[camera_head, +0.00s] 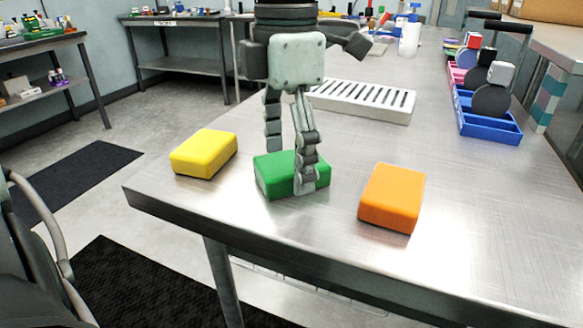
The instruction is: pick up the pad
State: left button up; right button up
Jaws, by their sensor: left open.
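Three block-shaped pads lie on the metal table (460,215): a yellow pad (204,153) at the left, a green pad (275,176) in the middle and an orange pad (391,198) at the right. My left gripper (288,169) points down over the green pad with its fingers open. One finger is at the pad's far side, the other in front of its near face. I cannot tell whether either finger touches it. The fingers hide part of the green pad. My right gripper is not in view.
A white slotted rack (362,101) lies behind the gripper. Blue trays (488,128) with discs and handles stand at the right, a white cup (409,40) at the back. The table's near edge runs in front of the pads. Bare tabletop separates the pads.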

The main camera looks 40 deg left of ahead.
aim_at(285, 160)
pick_arm(q)
jog(key=c, duration=1.1)
jog(key=shift+r, duration=0.2)
jog(key=shift+w+r, duration=0.1)
jog(key=shift+r, duration=0.15)
jog(key=r, duration=0.3)
jog(key=shift+a+r, duration=0.25)
jog(key=shift+r, duration=0.15)
jog(key=s+a+r, duration=0.1)
jog(key=a+r, duration=0.1)
jog(key=a, duration=0.1)
jog(key=s+a+r, duration=0.1)
jog(key=a+r, duration=0.1)
jog(key=a, duration=0.2)
jog(key=s+a+r, duration=0.1)
jog(key=a+r, duration=0.1)
jog(key=a, duration=0.1)
jog(key=shift+s+a+r+b, duration=0.15)
jog(key=shift+a+r+b, duration=0.05)
jog(key=shift+a+b, duration=0.15)
